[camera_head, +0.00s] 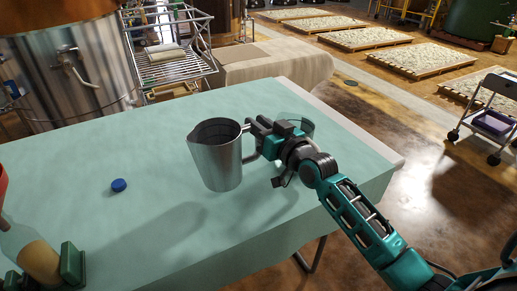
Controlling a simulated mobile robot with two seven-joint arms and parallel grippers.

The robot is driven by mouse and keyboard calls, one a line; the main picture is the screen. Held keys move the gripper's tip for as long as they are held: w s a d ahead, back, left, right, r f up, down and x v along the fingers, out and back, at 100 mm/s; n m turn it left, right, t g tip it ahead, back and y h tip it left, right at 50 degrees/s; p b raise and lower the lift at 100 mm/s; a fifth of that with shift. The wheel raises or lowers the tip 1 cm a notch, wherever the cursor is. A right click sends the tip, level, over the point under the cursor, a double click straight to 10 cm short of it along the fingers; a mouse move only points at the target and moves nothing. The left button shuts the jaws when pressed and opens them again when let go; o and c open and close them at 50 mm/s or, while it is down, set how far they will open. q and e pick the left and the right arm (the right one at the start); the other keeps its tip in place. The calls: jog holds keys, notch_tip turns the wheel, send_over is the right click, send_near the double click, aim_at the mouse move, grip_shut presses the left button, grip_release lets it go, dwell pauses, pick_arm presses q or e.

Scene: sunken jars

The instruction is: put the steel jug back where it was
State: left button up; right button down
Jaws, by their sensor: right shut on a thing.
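The steel jug (217,160) is upright over the right part of the cloth-covered table, its open mouth facing up and its handle to the right. My right gripper (254,138) comes in from the right and is shut on the jug at its handle side. The fingertips are partly hidden by the handle and the gripper body. I cannot tell for sure whether the jug's base touches the cloth; a shadow falls to its lower left. My left gripper is not in view.
A blue cap (119,185) lies on the table (90,150) left of the jug. A clear round glass thing (301,123) stands behind my right gripper. A green thing (73,263) and a tan cylinder (40,259) are at the lower left. The cloth between cap and jug is clear.

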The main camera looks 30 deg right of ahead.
jog(key=shift+f, duration=0.7)
notch_tip(320, 180, down, 4)
jog(key=shift+f+b, duration=0.1)
jog(key=shift+b, duration=0.7)
jog(key=c, duration=1.4)
grip_release()
jog(key=shift+f, duration=0.1)
jog(key=o, duration=0.5)
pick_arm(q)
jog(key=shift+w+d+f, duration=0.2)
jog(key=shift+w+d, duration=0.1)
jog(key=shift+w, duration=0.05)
